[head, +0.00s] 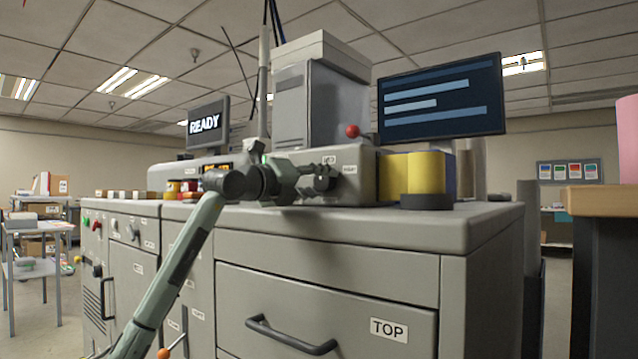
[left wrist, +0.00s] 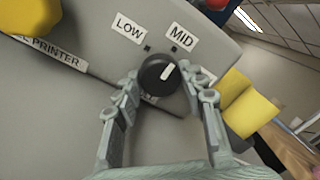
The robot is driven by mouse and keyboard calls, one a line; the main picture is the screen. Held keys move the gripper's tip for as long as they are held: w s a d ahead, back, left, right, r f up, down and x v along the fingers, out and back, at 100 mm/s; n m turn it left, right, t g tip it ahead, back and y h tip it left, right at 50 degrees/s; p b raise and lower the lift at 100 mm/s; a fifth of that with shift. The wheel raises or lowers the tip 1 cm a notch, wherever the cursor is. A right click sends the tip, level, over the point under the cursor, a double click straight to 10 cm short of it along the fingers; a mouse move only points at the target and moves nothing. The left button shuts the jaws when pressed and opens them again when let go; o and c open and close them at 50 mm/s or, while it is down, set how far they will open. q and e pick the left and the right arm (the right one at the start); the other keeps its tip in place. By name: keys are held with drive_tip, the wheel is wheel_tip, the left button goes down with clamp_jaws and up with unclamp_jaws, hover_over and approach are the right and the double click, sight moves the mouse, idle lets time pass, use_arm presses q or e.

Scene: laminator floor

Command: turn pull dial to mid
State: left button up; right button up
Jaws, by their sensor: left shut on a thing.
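The pull dial (left wrist: 158,74) is a black round knob with a white pointer line on a grey panel. It sits below the LOW label (left wrist: 128,27) and the MID label (left wrist: 181,37). The pointer slants to the upper right, to the right of the MID mark; a third label at the right is mostly hidden by a finger. My left gripper (left wrist: 160,77) has its fingers on either side of the dial, shut on it. In the head view my left gripper (head: 312,178) reaches the front of the grey unit and largely covers the dial. My right gripper is not in view.
The grey unit (head: 352,158) stands on a large cabinet (head: 340,238) with a drawer marked TOP. A red ball-ended lever (head: 352,131), a yellow roll (head: 426,172) and a dark monitor (head: 440,98) are close by. A wooden-topped table (head: 603,198) stands at the right.

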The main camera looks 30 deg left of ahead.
use_arm(q)
drive_tip(key=o, duration=1.2)
drive_tip(key=shift+c, duration=0.2)
drive_tip(key=s+a, duration=0.1)
drive_tip(key=s, duration=1.1)
drive_tip(key=shift+f, duration=0.2)
drive_tip(key=shift+a, duration=0.1)
